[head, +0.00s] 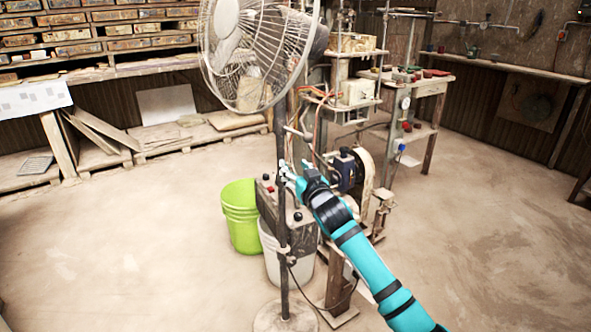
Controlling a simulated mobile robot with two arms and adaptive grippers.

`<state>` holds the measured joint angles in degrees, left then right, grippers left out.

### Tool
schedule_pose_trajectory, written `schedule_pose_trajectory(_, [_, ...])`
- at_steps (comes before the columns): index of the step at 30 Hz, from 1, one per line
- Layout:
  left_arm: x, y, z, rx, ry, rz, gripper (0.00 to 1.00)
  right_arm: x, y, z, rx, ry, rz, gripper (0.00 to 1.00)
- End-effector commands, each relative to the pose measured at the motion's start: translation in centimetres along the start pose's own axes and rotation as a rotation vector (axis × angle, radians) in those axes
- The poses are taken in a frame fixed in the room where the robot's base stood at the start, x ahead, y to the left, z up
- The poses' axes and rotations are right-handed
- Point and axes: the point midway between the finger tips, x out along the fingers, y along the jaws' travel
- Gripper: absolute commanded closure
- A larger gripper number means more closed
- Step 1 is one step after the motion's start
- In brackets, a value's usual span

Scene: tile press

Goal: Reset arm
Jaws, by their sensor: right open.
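My right arm, teal with black bands, comes in from the lower right. My right gripper (287,174) is open, with its pale fingers pointing up and left. It is in front of the tile press (361,188), close to the fan's dark pole and above a grey control box (291,216) with a red button and dark knobs. I cannot tell whether the fingers touch anything. My left gripper is not in view.
A standing fan (241,42) is close at the front, its round base (285,318) on the floor. A green bucket (240,217) and a white bucket (272,254) stand beside the press. A workbench (427,88) is behind.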

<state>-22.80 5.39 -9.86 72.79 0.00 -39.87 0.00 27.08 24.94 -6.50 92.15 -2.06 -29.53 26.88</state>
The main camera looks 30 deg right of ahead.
Motion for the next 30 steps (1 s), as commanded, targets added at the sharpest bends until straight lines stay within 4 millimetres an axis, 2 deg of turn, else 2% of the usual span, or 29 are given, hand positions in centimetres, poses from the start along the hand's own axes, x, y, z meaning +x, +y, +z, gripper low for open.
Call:
schedule_pose_trajectory(12, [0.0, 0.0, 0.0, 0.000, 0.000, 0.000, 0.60, 0.0, 0.0, 0.1, 0.000, -0.002, 0.000, 0.53])
schedule_pose_trajectory(14, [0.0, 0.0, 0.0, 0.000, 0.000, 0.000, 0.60, 0.0, -0.1, 0.7, -0.001, -0.012, 0.000, 0.53])
schedule_pose_trajectory(16, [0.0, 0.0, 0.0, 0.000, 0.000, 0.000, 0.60, -0.3, -0.3, 2.7, -0.006, -0.045, -0.001, 0.53])
schedule_pose_trajectory(17, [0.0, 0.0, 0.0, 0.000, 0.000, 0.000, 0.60, -0.4, -0.4, 3.9, -0.009, -0.066, -0.001, 0.53])
schedule_pose_trajectory(20, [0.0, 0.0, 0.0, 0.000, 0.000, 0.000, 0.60, -1.6, -1.0, 9.8, -0.028, -0.169, -0.003, 0.53])
schedule_pose_trajectory(21, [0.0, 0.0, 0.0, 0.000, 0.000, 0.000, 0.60, -2.4, -1.3, 12.6, -0.037, -0.219, -0.005, 0.53])
schedule_pose_trajectory(23, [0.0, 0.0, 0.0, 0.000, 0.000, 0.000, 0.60, -3.8, -1.7, 17.0, -0.053, -0.298, -0.010, 0.53])
schedule_pose_trajectory(24, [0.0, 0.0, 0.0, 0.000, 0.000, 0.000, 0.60, -5.0, -2.0, 19.9, -0.064, -0.350, -0.014, 0.53])
schedule_pose_trajectory(26, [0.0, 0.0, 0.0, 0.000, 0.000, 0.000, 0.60, -6.9, -2.4, 24.1, -0.080, -0.428, -0.020, 0.53])
schedule_pose_trajectory(27, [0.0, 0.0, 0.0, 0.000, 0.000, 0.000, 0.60, -8.3, -2.8, 26.8, -0.089, -0.480, -0.026, 0.53])
schedule_pose_trajectory(30, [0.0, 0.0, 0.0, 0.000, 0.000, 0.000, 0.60, -12.5, -3.5, 33.3, -0.115, -0.608, -0.044, 0.53])
